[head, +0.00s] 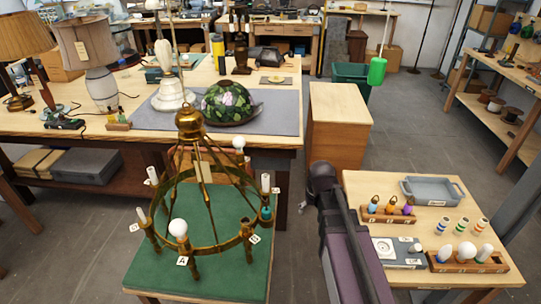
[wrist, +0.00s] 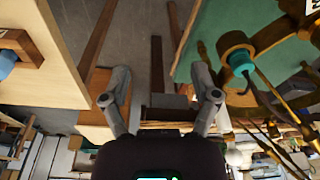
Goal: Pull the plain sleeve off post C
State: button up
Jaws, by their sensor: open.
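The brass ring chandelier (head: 190,122) stands on a green-topped table (head: 228,275). Around its ring are several posts with small letter tags. The tag on the right-hand post (head: 275,190) is too small to read surely; that post carries a plain white sleeve (head: 265,183) above a teal part (head: 266,213). Other pale sleeves (head: 152,175) stand on the left posts, and white bulbs (head: 178,228) on two posts. In the wrist view my gripper (wrist: 160,80) is open and empty. A brass cup with a teal part (wrist: 241,62) lies right of its fingers, apart from them.
A small wooden table (head: 440,205) at right holds a grey tray (head: 432,190), striped sleeves (head: 462,225) and a bulb rack (head: 468,262). A wooden cabinet (head: 338,125) stands behind my arm. The long workbench (head: 280,140) behind the chandelier holds lamps and a stained-glass shade (head: 230,102).

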aim_at(266, 178)
jog(key=w+a+r+n+t+y+p, duration=0.1)
jog(key=w+a+r+n+t+p, duration=0.1)
jog(key=w+a+r+p, duration=0.4)
jog(key=w+a+r+n, duration=0.1)
jog(key=w+a+r, duration=0.2)
jog(key=w+a, duration=0.3)
jog(key=shift+a+r+y+p, duration=0.15)
jog(key=shift+a+y+p, duration=0.15)
jog(key=shift+a, duration=0.65)
jog(key=shift+w, duration=0.15)
jog(key=b+x, duration=1.2)
jog(key=x, duration=0.1)
jog(key=shift+w+f+b, duration=0.2)
jog(key=shift+f+b, duration=0.1)
jog(key=shift+b, duration=0.05)
grip_shut()
jog(key=shift+r, duration=0.2)
